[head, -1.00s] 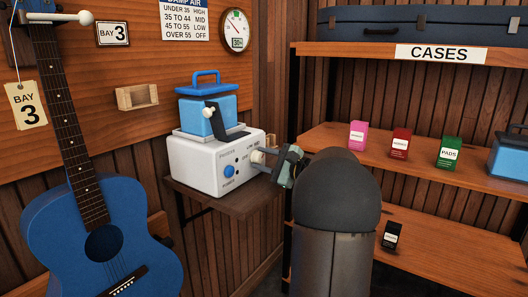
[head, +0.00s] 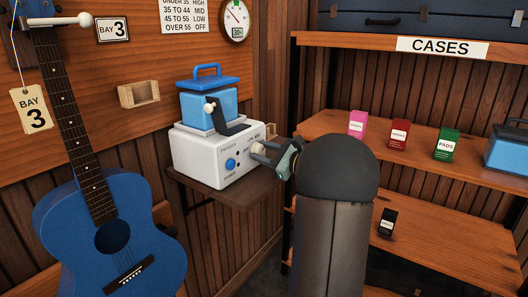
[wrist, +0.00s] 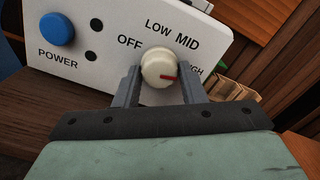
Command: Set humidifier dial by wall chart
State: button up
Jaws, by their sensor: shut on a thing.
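The white humidifier (head: 200,160) stands on a small wall shelf. Its cream dial (wrist: 158,65) sits between the fingers of my gripper (wrist: 160,80), which is shut on it. OFF, LOW and MID are readable around the dial. A blue POWER button (wrist: 57,29) is left of it. In the head view, the wall chart (head: 186,14) is cut at the top; its lines pair ranges with HIGH, MID, LOW and OFF. A round gauge (head: 236,18) beside it shows about 30.
A blue tank (head: 208,105) with a handle and dark lever tops the humidifier. The wall shelf (head: 225,193) has little free room. Right shelves (head: 325,125) hold small boxes. My arm hides part of them.

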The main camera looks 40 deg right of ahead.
jog(key=o, duration=1)
jog(key=v, duration=1.7)
jog(key=shift+s+p, duration=0.25)
jog(key=shift+p, duration=0.05)
jog(key=w+a+n+g+y+p, duration=0.1)
jog(key=a+n+g+y+p, duration=0.65)
jog(key=a, duration=2.25)
jog(key=s+a+n+g+h+p, duration=0.3)
jog(key=s+n+h, duration=0.1)
jog(key=n, duration=0.2)
jog(key=s+a+n+g+h+p, duration=0.3)
jog(key=s+n+h, duration=0.1)
jog(key=n, duration=0.3)
jog(key=s+a+n+g+h+p, duration=0.3)
jog(key=s+n+h, duration=0.1)
jog(key=s+n, duration=0.1)
jog(key=shift+a+f+n+h, duration=0.15)
jog(key=shift+a+n+h, duration=0.1)
jog(key=shift+n, duration=0.6)
